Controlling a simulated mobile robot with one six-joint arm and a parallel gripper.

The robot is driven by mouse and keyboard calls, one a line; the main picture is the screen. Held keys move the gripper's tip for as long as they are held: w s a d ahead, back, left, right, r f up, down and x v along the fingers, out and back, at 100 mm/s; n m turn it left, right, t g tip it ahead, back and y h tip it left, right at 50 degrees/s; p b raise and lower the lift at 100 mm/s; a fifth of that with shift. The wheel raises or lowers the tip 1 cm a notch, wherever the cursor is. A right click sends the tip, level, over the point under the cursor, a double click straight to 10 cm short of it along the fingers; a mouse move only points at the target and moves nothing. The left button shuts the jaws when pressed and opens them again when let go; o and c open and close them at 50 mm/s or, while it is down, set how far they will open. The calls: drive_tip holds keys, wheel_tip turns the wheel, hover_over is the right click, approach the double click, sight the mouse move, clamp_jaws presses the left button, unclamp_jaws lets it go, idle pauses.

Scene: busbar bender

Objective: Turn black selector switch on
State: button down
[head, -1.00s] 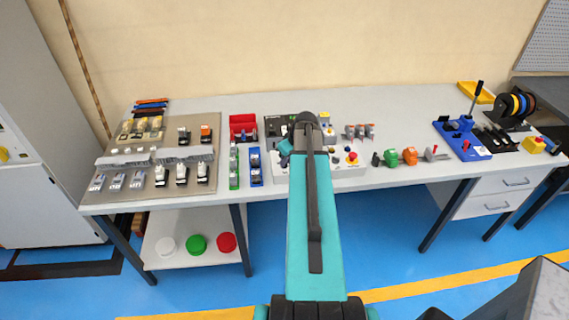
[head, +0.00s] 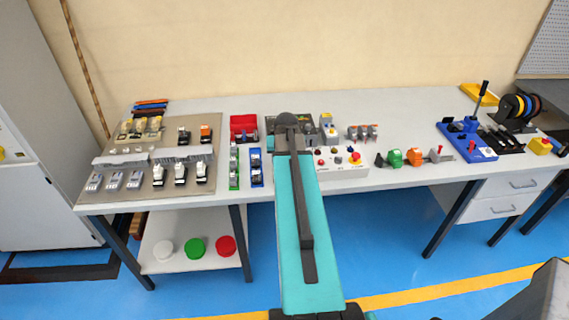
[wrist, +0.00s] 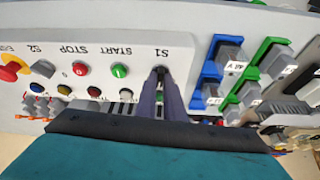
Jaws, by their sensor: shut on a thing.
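The white control box (head: 343,171) is on the table in the head view, with its left end hidden behind my arm. In the wrist view, upside down, the same box face (wrist: 130,48) carries a black selector switch (wrist: 159,71) beside the label S1. My gripper (wrist: 160,88) is at this switch, with its dark fingers close together and shut on the knob. The fingers cover most of the knob, so its angle cannot be told. My gripper is hidden behind the arm in the head view.
In the wrist view, START (wrist: 120,71) and STOP (wrist: 81,69) buttons, a second selector S2 (wrist: 43,68) and a red emergency stop (wrist: 12,68) share the panel. Blue (wrist: 224,66) and green (wrist: 262,70) holders with grey parts stand close to the right of my fingers.

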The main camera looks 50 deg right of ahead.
drive_tip(key=m, duration=0.1)
drive_tip(key=m+g+b, duration=0.1)
drive_tip(key=m, duration=0.1)
drive_tip(key=m+b, duration=0.1)
drive_tip(key=shift+w+a+f+m+g+h, duration=0.1)
drive_tip(key=shift+w+a+m+g+h, duration=0.1)
drive_tip(key=shift+w+m+g+h, duration=0.15)
drive_tip(key=shift+m+g+b, duration=0.5)
drive_tip(key=shift+m+g, duration=0.05)
drive_tip(key=shift+m, duration=1)
drive_tip(key=c, duration=1.9)
unclamp_jaws()
drive_tip(key=shift+o, duration=0.2)
drive_tip(key=shift+r+h, duration=0.2)
drive_tip(key=shift+h, duration=0.05)
drive_tip(key=b+v, duration=0.3)
drive_tip(key=v, duration=1)
drive_tip(key=shift+r, duration=0.25)
drive_tip(key=shift+a+f, duration=0.1)
drive_tip(key=shift+a, duration=0.05)
